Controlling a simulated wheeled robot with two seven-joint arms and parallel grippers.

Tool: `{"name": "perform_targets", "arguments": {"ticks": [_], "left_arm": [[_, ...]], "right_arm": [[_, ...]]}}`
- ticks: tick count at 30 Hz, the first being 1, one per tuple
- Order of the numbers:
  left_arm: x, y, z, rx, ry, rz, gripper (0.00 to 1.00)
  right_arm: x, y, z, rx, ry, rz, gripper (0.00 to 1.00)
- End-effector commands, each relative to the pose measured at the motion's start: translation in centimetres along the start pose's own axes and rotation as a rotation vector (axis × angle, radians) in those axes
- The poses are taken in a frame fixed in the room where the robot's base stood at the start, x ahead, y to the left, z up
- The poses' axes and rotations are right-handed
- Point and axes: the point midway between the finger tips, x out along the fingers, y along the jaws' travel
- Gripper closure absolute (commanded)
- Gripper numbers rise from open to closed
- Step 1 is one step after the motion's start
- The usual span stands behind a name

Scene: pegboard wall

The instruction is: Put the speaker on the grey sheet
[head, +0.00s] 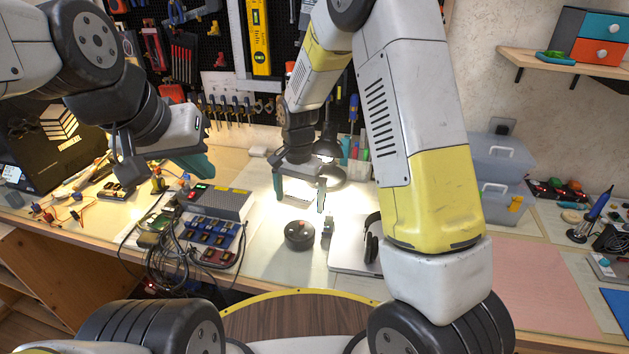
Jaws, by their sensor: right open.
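A round, squat black object (299,235), which looks like the speaker, stands on the lit bench top in the middle of the head view. My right gripper (300,196) is open and empty, pointing down above and slightly behind it, apart from it. A flat light-grey surface (345,257) lies just right of the black object; I cannot tell whether it is the grey sheet or a closed laptop. My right arm hides part of it. My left gripper (196,166) hangs over the left of the bench, away from the speaker; its jaw opening is unclear.
Black headphones (371,245) lie on the grey surface. A small dark item (327,227) stands beside the speaker. A grey power box (215,202), cables and circuit parts crowd the left. A desk lamp (327,150) stands behind. A pink mat (530,285) lies clear at right.

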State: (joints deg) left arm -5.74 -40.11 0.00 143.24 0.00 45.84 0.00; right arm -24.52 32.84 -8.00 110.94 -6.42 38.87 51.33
Motion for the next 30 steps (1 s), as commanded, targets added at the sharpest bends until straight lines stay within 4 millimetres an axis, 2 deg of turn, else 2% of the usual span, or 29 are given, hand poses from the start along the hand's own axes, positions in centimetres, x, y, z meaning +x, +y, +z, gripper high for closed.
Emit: {"name": "perform_targets", "arguments": {"ticks": [4, 7, 12, 15, 18, 22, 27, 30], "left_arm": [[0.0, 0.0, 0.0, 0.000, 0.000, 0.000, 1.00], [0.0, 0.0, 0.0, 0.000, 0.000, 0.000, 1.00], [0.0, 0.0, 0.0, 0.000, 0.000, 0.000, 1.00], [0.0, 0.0, 0.0, 0.000, 0.000, 0.000, 1.00], [0.0, 0.0, 0.0, 0.000, 0.000, 0.000, 1.00], [0.0, 0.0, 0.0, 0.000, 0.000, 0.000, 1.00], [0.0, 0.0, 0.0, 0.000, 0.000, 0.000, 1.00], [0.0, 0.0, 0.0, 0.000, 0.000, 0.000, 1.00]], "right_arm": [[-5.4, 2.1, -0.2, -0.045, 0.029, -0.072, 0.00], [-9.9, 4.5, 0.4, -0.104, 0.063, -0.133, 0.00], [-16.5, 9.3, 2.4, -0.218, 0.146, -0.223, 0.00], [-19.5, 12.2, 4.2, -0.284, 0.209, -0.264, 0.00], [-21.8, 15.0, 6.2, -0.354, 0.279, -0.292, 0.00], [-23.8, 18.1, 8.9, -0.437, 0.371, -0.310, 0.00], [-24.6, 20.5, 11.4, -0.512, 0.455, -0.309, 0.00], [-24.7, 21.1, 12.1, -0.534, 0.480, -0.306, 0.00]]}}
